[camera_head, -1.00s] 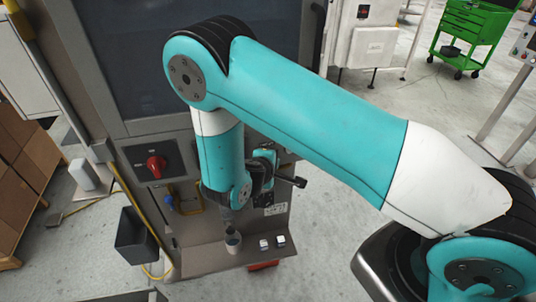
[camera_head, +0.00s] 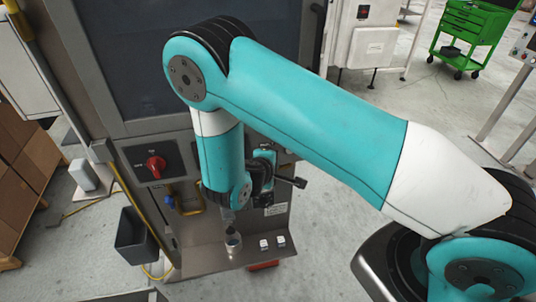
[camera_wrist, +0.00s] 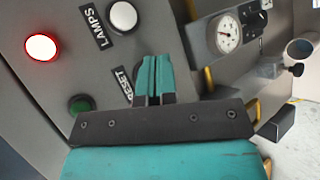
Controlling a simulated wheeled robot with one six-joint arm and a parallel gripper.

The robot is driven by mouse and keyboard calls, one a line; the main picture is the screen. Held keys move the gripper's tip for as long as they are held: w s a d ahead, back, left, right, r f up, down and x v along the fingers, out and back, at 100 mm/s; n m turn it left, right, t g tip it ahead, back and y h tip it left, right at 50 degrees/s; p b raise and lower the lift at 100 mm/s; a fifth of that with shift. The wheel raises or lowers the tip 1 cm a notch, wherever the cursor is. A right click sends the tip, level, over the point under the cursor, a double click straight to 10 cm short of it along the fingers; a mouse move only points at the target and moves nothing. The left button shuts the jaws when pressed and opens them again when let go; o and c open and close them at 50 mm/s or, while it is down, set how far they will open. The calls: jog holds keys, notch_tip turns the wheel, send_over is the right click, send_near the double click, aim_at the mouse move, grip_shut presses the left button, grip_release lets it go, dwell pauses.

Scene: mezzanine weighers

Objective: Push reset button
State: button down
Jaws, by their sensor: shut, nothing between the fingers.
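In the wrist view my gripper (camera_wrist: 152,80) is shut and empty, its teal fingertips pointing at the grey control panel (camera_wrist: 60,15). The RESET label (camera_wrist: 124,85) is partly visible just left of the fingers. No reset button shows beside it; the fingers cover the panel to the label's right. I cannot tell whether the fingertips touch the panel. A white button (camera_wrist: 122,16) sits above, beside the LAMPS label (camera_wrist: 92,27). A lit red lamp (camera_wrist: 42,47) is at the upper left and a dark green round lamp or button (camera_wrist: 80,105) at the lower left. In the head view my arm hides the gripper's tips.
A pressure gauge (camera_wrist: 228,34) stands right of the fingers. In the head view a red rotary switch (camera_head: 156,166) is left of my arm. A cup (camera_head: 233,243) stands on the metal shelf below. A dark bin (camera_head: 140,238) hangs at the left.

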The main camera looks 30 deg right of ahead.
jog(key=shift+w, duration=0.1)
dwell(0.7)
jog(key=shift+w, duration=0.3)
jog(key=shift+w+d, duration=0.15)
jog(key=shift+w, duration=0.25)
dwell(0.7)
jog(key=shift+s, duration=0.1)
jog(key=shift+s+a+b, duration=0.2)
jog(key=shift+s+b, duration=0.1)
jog(key=shift+s, duration=0.4)
jog(key=shift+s, duration=0.1)
jog(key=s, duration=0.2)
jog(key=s+a, duration=0.1)
jog(key=s, duration=0.1)
jog(key=shift+s, duration=0.35)
dwell(0.7)
